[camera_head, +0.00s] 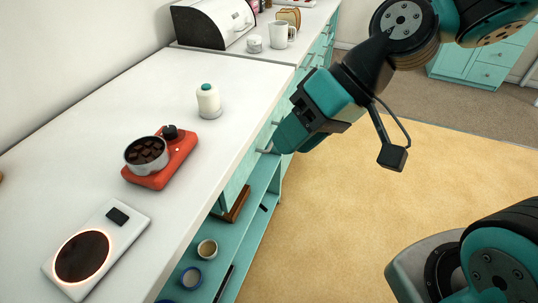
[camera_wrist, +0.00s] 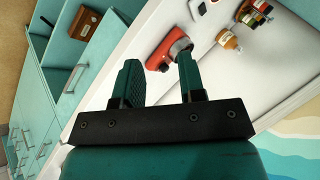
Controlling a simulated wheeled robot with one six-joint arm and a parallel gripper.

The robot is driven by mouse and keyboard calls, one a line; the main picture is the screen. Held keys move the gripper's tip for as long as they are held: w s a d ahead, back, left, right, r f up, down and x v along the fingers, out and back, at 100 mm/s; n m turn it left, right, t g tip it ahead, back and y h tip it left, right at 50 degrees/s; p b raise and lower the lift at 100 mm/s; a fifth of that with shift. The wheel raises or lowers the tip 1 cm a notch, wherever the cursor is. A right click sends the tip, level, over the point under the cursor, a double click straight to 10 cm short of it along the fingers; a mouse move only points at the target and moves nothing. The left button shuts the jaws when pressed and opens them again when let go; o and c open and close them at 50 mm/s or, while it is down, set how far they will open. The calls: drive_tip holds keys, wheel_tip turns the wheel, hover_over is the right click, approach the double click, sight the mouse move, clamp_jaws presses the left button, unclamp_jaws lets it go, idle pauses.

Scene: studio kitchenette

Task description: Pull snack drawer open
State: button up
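Teal drawer fronts (camera_head: 240,182) lie under the white countertop's edge; I cannot tell which is the snack drawer. A pale bar handle (camera_head: 267,151) shows just left of my gripper (camera_head: 284,140), partly hidden by it. In the head view my gripper is beside the front of the counter, close to this handle. In the wrist view my gripper (camera_wrist: 159,75) has its two fingers apart, with nothing visibly held between them. A bar handle (camera_wrist: 75,77) on a teal front shows left of the fingers. No drawer near my gripper looks clearly pulled out.
Open shelves below hold a brown box (camera_head: 236,206) and cups (camera_head: 207,249). The floor (camera_head: 340,220) right of the counter is clear.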

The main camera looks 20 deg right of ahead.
drive_tip(key=w+d+f+m+t+y+b, duration=0.25)
drive_tip(key=w+f+b, duration=0.25)
drive_tip(key=f, duration=0.3)
drive_tip(key=w+d+f+m+t+y+b, duration=0.1)
drive_tip(key=w+f+m+t+b, duration=0.15)
drive_tip(key=w+f+b, duration=0.35)
drive_tip(key=w+d+f+m+t+h+b, duration=0.2)
drive_tip(key=w+d+f+m+t+b, duration=0.2)
drive_tip(key=d+f+m, duration=0.15)
drive_tip(key=w+d+f+m+t+h+b, duration=0.1)
drive_tip(key=w+d+f+m+t+b, duration=0.35)
drive_tip(key=d+f, duration=0.25)
drive_tip(key=shift+m+g, duration=0.35)
drive_tip(key=shift+m, duration=0.05)
drive_tip(key=p+x, duration=0.1)
drive_tip(key=x, duration=0.4)
drive_tip(key=p+x, duration=0.1)
drive_tip(key=x, duration=0.4)
drive_tip(key=p+x, duration=0.1)
drive_tip(key=x, duration=0.5)
drive_tip(key=shift+s+a+f, duration=0.2)
drive_tip(key=shift+a+f, duration=0.1)
drive_tip(key=shift+a, duration=0.05)
drive_tip(key=shift+c, duration=0.2)
clamp_jaws()
